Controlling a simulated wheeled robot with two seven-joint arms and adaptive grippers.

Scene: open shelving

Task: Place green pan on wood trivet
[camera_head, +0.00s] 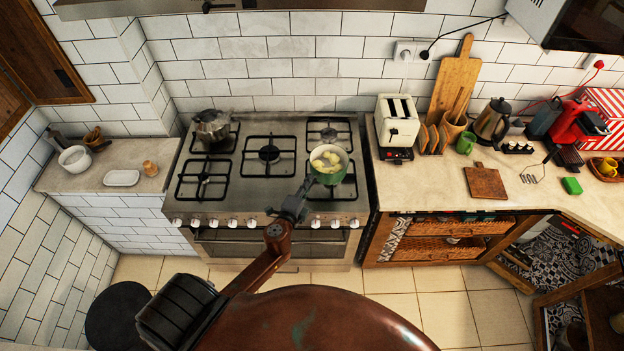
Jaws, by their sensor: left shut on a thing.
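The green pan (331,176) with pale yellow pieces inside is at the front right burner of the stove. I cannot tell whether it rests on the grate or is just above it. My left gripper (306,187) is shut at the pan's near left side, where the handle would be; the gripper hides the part it holds. The wood trivet (486,182), a small square board with a tab, lies flat on the right counter, well to the right of the pan, with nothing on it. My right gripper is not in view.
The stove (255,202) has a metal kettle (211,125) at its back left.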

